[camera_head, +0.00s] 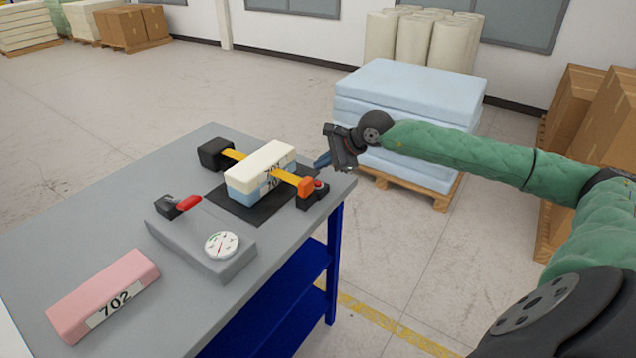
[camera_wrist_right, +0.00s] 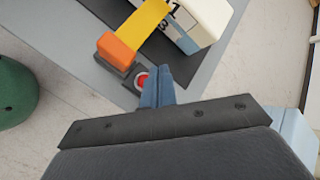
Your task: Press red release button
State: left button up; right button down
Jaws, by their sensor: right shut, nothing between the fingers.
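The red release button (camera_head: 319,184) sits on a small black block at the right edge of the table, beside an orange buckle (camera_head: 305,187) on a yellow strap. In the right wrist view the red button (camera_wrist_right: 141,81) shows just left of my fingertips. My right gripper (camera_head: 322,160) is shut and empty, held above and behind the button; its blue fingers (camera_wrist_right: 157,86) are together. I cannot tell whether they touch the button. The strap (camera_wrist_right: 148,26) crosses a stack of a cream foam block (camera_head: 262,160) over a blue one (camera_head: 262,182). My left gripper is not in view.
A grey box with a dial gauge (camera_head: 222,244) and a red-handled lever (camera_head: 188,203) are on the grey table (camera_head: 60,240). A pink foam block (camera_head: 103,295) lies at the front left. Blue foam sheets (camera_head: 410,95) on a pallet stand behind my right arm.

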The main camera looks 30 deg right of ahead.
notch_tip(320, 180, up, 2)
jog(key=shift+r, duration=0.1)
dwell(0.9)
